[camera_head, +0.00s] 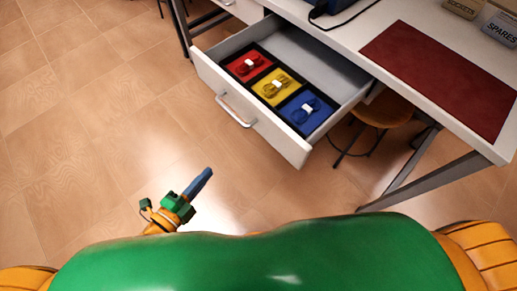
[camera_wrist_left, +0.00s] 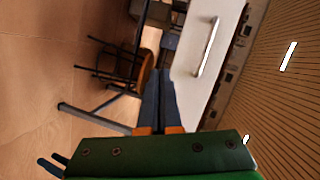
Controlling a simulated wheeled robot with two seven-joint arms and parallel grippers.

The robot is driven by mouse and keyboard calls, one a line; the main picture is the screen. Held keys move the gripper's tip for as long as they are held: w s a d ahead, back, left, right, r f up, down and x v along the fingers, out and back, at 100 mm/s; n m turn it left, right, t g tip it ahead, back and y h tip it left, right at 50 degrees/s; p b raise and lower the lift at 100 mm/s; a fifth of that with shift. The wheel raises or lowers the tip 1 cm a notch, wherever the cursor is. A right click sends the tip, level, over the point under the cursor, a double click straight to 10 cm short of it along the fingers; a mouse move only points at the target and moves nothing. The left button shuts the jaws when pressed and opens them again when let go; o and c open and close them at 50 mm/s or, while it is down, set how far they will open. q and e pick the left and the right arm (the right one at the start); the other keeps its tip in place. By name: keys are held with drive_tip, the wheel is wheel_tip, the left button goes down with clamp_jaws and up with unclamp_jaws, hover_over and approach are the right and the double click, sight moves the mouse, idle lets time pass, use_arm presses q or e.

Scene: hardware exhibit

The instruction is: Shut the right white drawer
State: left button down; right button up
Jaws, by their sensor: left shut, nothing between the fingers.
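The right white drawer (camera_head: 278,128) stands pulled out from the white desk in the head view, its handle (camera_head: 234,111) on the front panel. Inside it are a red, a yellow and a blue compartment, each with a bundled cable. My left gripper (camera_head: 202,182) is below and left of the drawer front in that view, apart from it, with its blue fingers shut and empty. In the left wrist view the closed fingers (camera_wrist_left: 158,92) point up beside the white drawer front (camera_wrist_left: 190,78) and its handle (camera_wrist_left: 207,46).
The desk top (camera_head: 350,28) carries a dark red mat (camera_head: 440,78) and boxes labelled SOCKETS (camera_head: 465,8) and SPARES (camera_head: 500,27). A stool (camera_head: 382,110) stands under the desk. The floor before the drawer is clear.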

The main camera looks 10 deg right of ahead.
sight(274, 136)
use_arm(q)
drive_tip(key=s+d+r+m+g+h, duration=0.2)
drive_tip(key=s+d+r+m+h, duration=0.1)
drive_tip(key=d+r+m+h, duration=0.3)
drive_tip(key=shift+m+t+y, duration=0.3)
drive_tip(key=shift+m+y, duration=0.1)
drive_tip(key=x, duration=1.3)
drive_tip(key=shift+w+d, duration=0.1)
drive_tip(key=shift+w, duration=0.1)
use_arm(e)
drive_tip(key=shift+f, duration=0.7)
